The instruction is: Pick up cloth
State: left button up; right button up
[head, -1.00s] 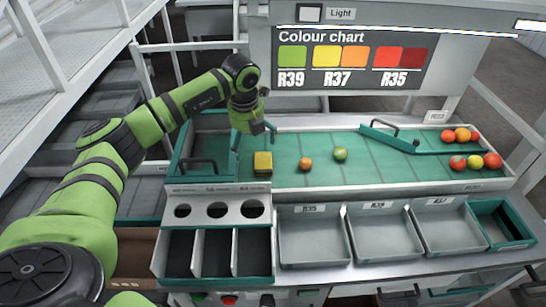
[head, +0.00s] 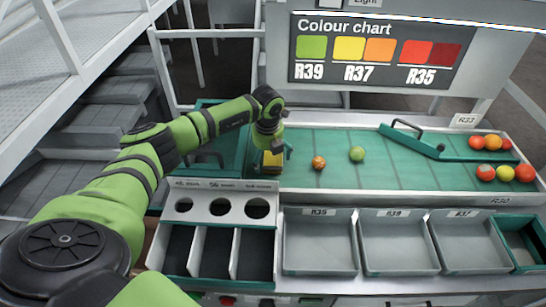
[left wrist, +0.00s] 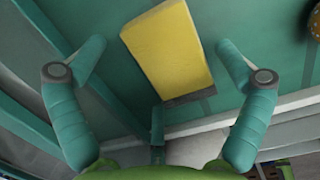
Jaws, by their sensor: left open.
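The cloth (head: 272,161) is a small yellow block-like piece with a dark underside. It lies on the green belt at its left end, just behind the panel with round holes. My left gripper (head: 273,150) is above it and partly hides it. In the left wrist view the cloth (left wrist: 166,47) lies between the two spread teal fingers of the left gripper (left wrist: 157,62), which touch neither side of it as far as I can see. The right gripper does not show.
An orange tomato (head: 318,162) and a green one (head: 357,154) lie right of the cloth. Grey trays (head: 320,268) line the front. A panel with round holes (head: 222,185) stands close in front of the cloth.

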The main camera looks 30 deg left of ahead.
pick_arm(q)
jog(key=c, duration=0.7)
jog(key=shift+c, duration=1.4)
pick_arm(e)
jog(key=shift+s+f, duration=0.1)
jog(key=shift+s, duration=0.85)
pick_arm(q)
jog(key=shift+r, duration=0.1)
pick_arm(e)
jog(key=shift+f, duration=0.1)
